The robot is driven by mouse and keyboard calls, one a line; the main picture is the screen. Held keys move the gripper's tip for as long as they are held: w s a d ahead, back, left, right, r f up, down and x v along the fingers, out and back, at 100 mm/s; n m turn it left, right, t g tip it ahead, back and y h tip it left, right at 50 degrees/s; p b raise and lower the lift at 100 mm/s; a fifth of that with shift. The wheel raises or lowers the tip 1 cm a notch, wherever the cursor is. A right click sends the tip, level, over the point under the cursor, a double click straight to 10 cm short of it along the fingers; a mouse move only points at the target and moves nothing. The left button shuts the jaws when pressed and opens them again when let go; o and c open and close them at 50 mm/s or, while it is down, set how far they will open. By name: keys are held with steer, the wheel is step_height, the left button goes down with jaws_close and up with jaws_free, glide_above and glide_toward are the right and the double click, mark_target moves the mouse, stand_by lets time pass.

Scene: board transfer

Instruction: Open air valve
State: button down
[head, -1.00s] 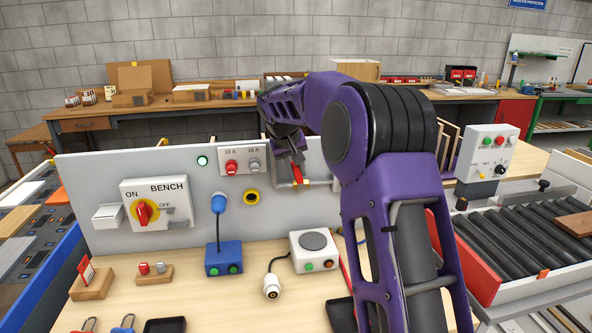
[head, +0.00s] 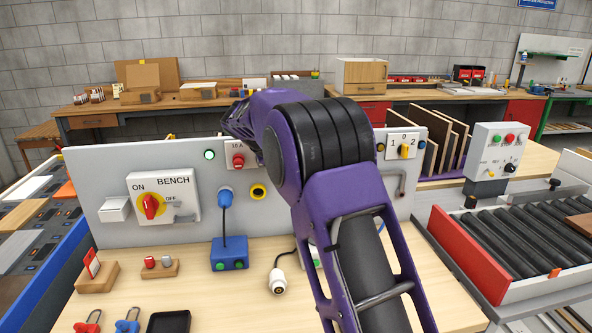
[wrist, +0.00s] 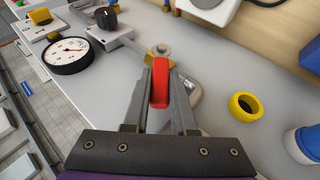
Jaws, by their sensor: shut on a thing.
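The air valve shows in the wrist view as a red lever (wrist: 159,82) and a brass body (wrist: 158,54) on the grey panel. My gripper (wrist: 160,92) has its two fingers closed on either side of the red lever. The lever extends from the brass body toward my gripper. A metal pipe (wrist: 192,97) sits beside the fingers, partly hidden by them. In the head view my purple arm hides the valve and the gripper.
A pressure gauge (wrist: 69,54) and a black knob (wrist: 106,18) sit near the valve. A yellow ring socket (head: 258,192), a blue plug (head: 225,198) and the red bench switch (head: 151,206) are on the panel. A black tray (head: 168,322) lies on the wooden bench.

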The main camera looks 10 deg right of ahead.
steer(key=c, duration=0.7)
jaws_free()
steer(key=p+v, duration=0.1)
steer(key=v, duration=1.6)
steer(key=shift+s+a+r, duration=0.1)
steer(key=shift+r, duration=0.05)
